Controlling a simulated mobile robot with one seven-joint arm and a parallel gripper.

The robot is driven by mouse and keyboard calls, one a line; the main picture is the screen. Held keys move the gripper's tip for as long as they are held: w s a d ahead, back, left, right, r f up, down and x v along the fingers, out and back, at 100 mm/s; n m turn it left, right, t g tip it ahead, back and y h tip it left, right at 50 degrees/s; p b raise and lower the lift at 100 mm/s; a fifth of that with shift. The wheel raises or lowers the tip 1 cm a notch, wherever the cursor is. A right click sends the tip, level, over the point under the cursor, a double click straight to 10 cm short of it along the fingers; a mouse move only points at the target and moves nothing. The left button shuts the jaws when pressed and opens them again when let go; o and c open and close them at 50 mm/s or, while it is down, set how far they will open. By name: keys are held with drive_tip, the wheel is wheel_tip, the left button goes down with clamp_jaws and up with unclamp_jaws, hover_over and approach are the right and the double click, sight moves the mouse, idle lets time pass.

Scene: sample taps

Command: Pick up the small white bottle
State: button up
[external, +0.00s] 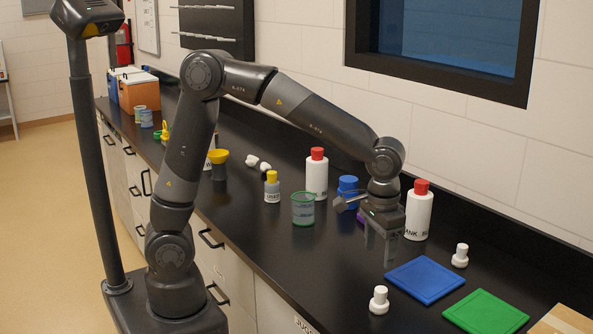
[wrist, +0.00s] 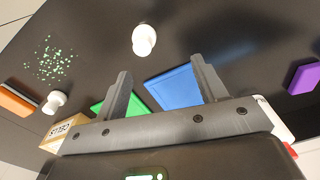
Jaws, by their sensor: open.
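Two small white bottles stand upright in the external view: one (external: 379,300) near the counter's front edge, left of the blue mat, the other (external: 460,255) toward the wall behind it. The wrist view shows a white bottle (wrist: 143,40) at top centre and another (wrist: 54,102) at left. I cannot tell which one the task means. My gripper (external: 378,250) points down above the counter, between the large bottles and the blue mat. Its fingers (wrist: 160,66) are apart and empty in the wrist view, and no small bottle is between them.
A blue mat (external: 425,280) and green mat (external: 485,312) lie at right. A large red-capped bottle (external: 417,214) stands close behind my gripper. A blue-lidded container (external: 348,187), another red-capped bottle (external: 317,176) and a green cup (external: 303,208) are left. Green specks (wrist: 47,62) mark the counter.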

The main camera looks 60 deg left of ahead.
sight(381, 289)
drive_tip(key=shift+s+d+f, duration=0.15)
drive_tip(key=shift+d+f, duration=0.1)
drive_tip(key=shift+d, duration=0.25)
drive_tip(key=shift+s+d+f, duration=0.1)
drive_tip(key=shift+d+f, duration=0.15)
drive_tip(key=shift+d, duration=0.25)
wheel_tip(381, 289, down, 5)
drive_tip(key=shift+f, duration=0.15)
drive_tip(key=shift+s+d+f, duration=0.1)
drive_tip(key=shift+d+f, duration=0.05)
drive_tip(key=shift+f, duration=1.2)
drive_tip(key=shift+s+d+f, duration=0.1)
drive_tip(key=shift+d+f, duration=0.05)
drive_tip(key=shift+f, duration=1.2)
drive_tip(key=shift+c, duration=0.4)
drive_tip(key=c, duration=1)
drive_tip(key=shift+r, duration=0.1)
